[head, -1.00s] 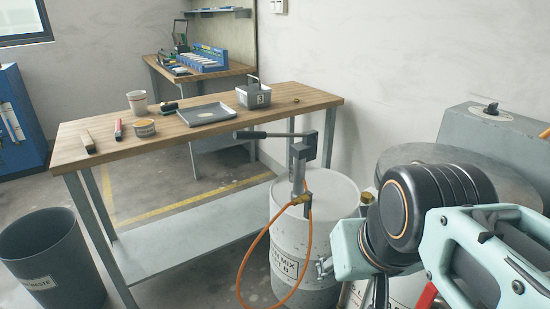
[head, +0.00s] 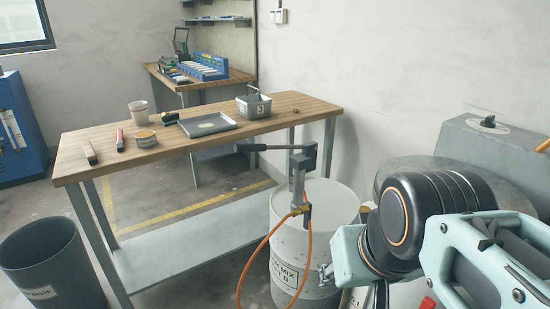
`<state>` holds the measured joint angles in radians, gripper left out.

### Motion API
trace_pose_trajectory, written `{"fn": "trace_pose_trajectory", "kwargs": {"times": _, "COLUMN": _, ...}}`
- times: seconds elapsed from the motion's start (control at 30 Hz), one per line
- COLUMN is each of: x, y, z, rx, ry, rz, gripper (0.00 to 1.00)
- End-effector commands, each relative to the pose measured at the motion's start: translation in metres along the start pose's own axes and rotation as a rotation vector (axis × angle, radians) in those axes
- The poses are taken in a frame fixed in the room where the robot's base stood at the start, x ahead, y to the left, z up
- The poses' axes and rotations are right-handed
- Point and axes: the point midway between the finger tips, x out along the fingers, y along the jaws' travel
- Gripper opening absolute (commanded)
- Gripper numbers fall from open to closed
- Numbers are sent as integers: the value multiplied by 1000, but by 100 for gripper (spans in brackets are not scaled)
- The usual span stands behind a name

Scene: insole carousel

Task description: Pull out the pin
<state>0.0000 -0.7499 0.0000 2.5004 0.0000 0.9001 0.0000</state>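I cannot make out a pin in the head view. My arm, mint green with a black round joint, fills the lower right. Its gripper end is not recognisable in the picture. Behind the arm is a grey machine (head: 490,150) with a dark knob (head: 488,121) on top and a round grey plate (head: 400,172) in front. My arm hides much of this machine, so a pin there could be out of sight.
A white drum (head: 338,212) with a lever pump (head: 300,170) and orange hose (head: 270,232) stands left of my arm. A wooden workbench (head: 225,138) holds a tray (head: 208,125), a grey box (head: 254,105) and cups. A waste bin (head: 50,262) is at lower left.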

Motion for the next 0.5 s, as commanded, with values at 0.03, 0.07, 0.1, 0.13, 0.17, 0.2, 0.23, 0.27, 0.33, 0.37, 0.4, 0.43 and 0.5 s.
{"fn": "trace_pose_trajectory", "kwargs": {"times": 0.03, "x": -24, "y": 0, "z": -13, "rx": 0, "ry": 1, "rz": 0, "gripper": 36}}
{"fn": "trace_pose_trajectory", "kwargs": {"times": 0.07, "x": -31, "y": 0, "z": -17, "rx": 0, "ry": 1, "rz": 0, "gripper": 36}}
{"fn": "trace_pose_trajectory", "kwargs": {"times": 0.1, "x": -42, "y": 0, "z": -23, "rx": 0, "ry": 1, "rz": 0, "gripper": 36}}
{"fn": "trace_pose_trajectory", "kwargs": {"times": 0.13, "x": -50, "y": 0, "z": -27, "rx": 0, "ry": 1, "rz": 0, "gripper": 36}}
{"fn": "trace_pose_trajectory", "kwargs": {"times": 0.17, "x": -58, "y": 0, "z": -31, "rx": 0, "ry": 1, "rz": 0, "gripper": 36}}
{"fn": "trace_pose_trajectory", "kwargs": {"times": 0.2, "x": -69, "y": 0, "z": -37, "rx": 0, "ry": 1, "rz": 0, "gripper": 36}}
{"fn": "trace_pose_trajectory", "kwargs": {"times": 0.23, "x": -77, "y": 0, "z": -41, "rx": 0, "ry": 1, "rz": 0, "gripper": 36}}
{"fn": "trace_pose_trajectory", "kwargs": {"times": 0.27, "x": -84, "y": 0, "z": -45, "rx": 0, "ry": 1, "rz": 0, "gripper": 36}}
{"fn": "trace_pose_trajectory", "kwargs": {"times": 0.33, "x": -102, "y": 0, "z": -55, "rx": 0, "ry": 1, "rz": 0, "gripper": 36}}
{"fn": "trace_pose_trajectory", "kwargs": {"times": 0.37, "x": -110, "y": 0, "z": -59, "rx": 0, "ry": 1, "rz": 0, "gripper": 36}}
{"fn": "trace_pose_trajectory", "kwargs": {"times": 0.4, "x": -120, "y": 0, "z": -65, "rx": 0, "ry": 1, "rz": 0, "gripper": 36}}
{"fn": "trace_pose_trajectory", "kwargs": {"times": 0.43, "x": -128, "y": 0, "z": -69, "rx": 0, "ry": 1, "rz": 0, "gripper": 36}}
{"fn": "trace_pose_trajectory", "kwargs": {"times": 0.5, "x": -146, "y": 0, "z": -78, "rx": 0, "ry": 1, "rz": 0, "gripper": 36}}
